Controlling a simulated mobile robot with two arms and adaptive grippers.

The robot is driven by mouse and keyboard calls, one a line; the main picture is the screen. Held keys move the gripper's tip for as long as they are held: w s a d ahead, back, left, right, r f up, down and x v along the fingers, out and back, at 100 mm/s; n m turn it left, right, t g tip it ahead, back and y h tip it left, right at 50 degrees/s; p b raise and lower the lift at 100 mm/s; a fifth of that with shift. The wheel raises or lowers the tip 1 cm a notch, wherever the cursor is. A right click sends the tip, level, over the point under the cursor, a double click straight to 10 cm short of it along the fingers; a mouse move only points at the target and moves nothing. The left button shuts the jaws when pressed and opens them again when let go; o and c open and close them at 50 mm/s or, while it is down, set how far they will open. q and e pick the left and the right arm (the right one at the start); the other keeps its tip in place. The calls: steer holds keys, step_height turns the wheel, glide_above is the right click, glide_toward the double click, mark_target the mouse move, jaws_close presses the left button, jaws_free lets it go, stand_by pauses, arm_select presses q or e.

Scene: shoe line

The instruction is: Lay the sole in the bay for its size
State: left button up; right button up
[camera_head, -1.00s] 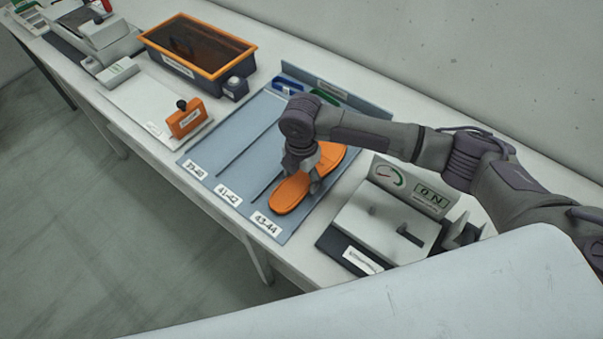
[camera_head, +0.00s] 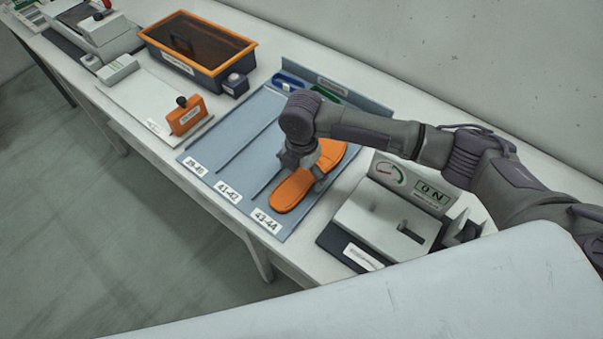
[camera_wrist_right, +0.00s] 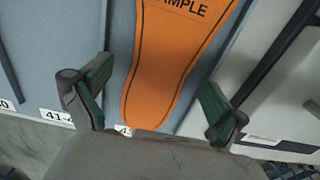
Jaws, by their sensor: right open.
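An orange sole (camera_head: 293,190) lies flat in the 43-44 bay of the blue-grey sorting tray (camera_head: 208,135), the bay at the right. In the right wrist view the sole (camera_wrist_right: 165,70) shows dark lettering ending in "MPLE" and lies between my open fingers. My right gripper (camera_head: 313,180) is over the middle of the sole in the head view and hides part of it. In the right wrist view my right gripper (camera_wrist_right: 150,105) has its two fingers apart, one on each side of the sole, with no grip on it. My left gripper is not in view.
The 39-40 and 41-42 bays to the left look empty. An orange-rimmed bin (camera_head: 213,70) and an orange block (camera_head: 186,116) stand to the left. A wall runs behind.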

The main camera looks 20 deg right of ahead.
step_height(320, 180, up, 12)
steer(key=shift+f, duration=0.2)
stand_by(0.5)
